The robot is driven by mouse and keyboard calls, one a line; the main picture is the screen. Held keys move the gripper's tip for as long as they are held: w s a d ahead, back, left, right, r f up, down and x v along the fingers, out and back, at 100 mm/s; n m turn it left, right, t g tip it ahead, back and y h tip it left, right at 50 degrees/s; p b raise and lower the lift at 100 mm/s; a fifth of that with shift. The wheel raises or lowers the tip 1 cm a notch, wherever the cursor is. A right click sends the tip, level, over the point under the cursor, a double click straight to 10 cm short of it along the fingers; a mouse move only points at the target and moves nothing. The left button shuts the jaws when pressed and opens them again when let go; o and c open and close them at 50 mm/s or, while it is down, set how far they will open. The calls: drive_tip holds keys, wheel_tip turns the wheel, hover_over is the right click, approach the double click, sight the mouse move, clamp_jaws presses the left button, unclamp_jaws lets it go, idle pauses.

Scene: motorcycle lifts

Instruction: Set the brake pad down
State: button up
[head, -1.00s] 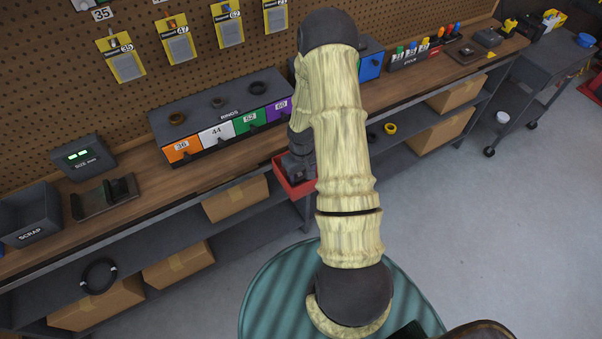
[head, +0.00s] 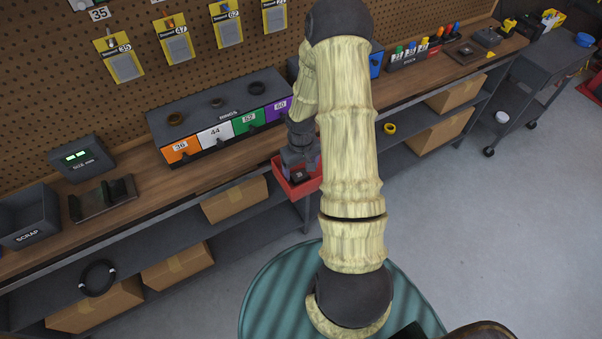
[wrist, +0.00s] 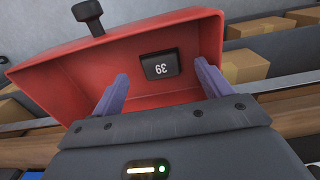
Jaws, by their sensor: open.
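The brake pad, a small dark block (wrist: 160,64) with a white number that reads 39 upside down, lies in a red tray (wrist: 110,60). In the head view the pad (head: 300,175) shows as a dark spot inside the red tray (head: 303,188) at the bench's front edge. My gripper (wrist: 161,84) is open, with its two purple fingers apart and nothing between them. The pad lies beyond the fingertips, apart from both. In the head view my gripper (head: 298,163) is just above the tray, partly hidden by my arm.
A rings cabinet (head: 215,120) with numbered drawers stands on the bench behind the tray. A scrap bin (head: 30,215), a black holder (head: 103,200) and a size display (head: 80,155) are at the left. Cardboard boxes (head: 235,198) sit on the shelf below.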

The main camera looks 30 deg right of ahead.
sight(301, 178)
wheel_tip(301, 178, up, 8)
idle(0.4)
drive_tip(key=shift+a+r, duration=0.1)
drive_tip(key=shift+r, duration=0.05)
drive_tip(key=s+a+r+t, duration=0.2)
drive_tip(key=s+a+r, duration=0.9)
drive_tip(key=a+r, duration=0.1)
drive_tip(key=shift+s+a+r+t, duration=0.2)
drive_tip(key=shift+r+t, duration=0.1)
drive_tip(key=shift+r, duration=0.2)
drive_tip(key=shift+c, duration=0.2)
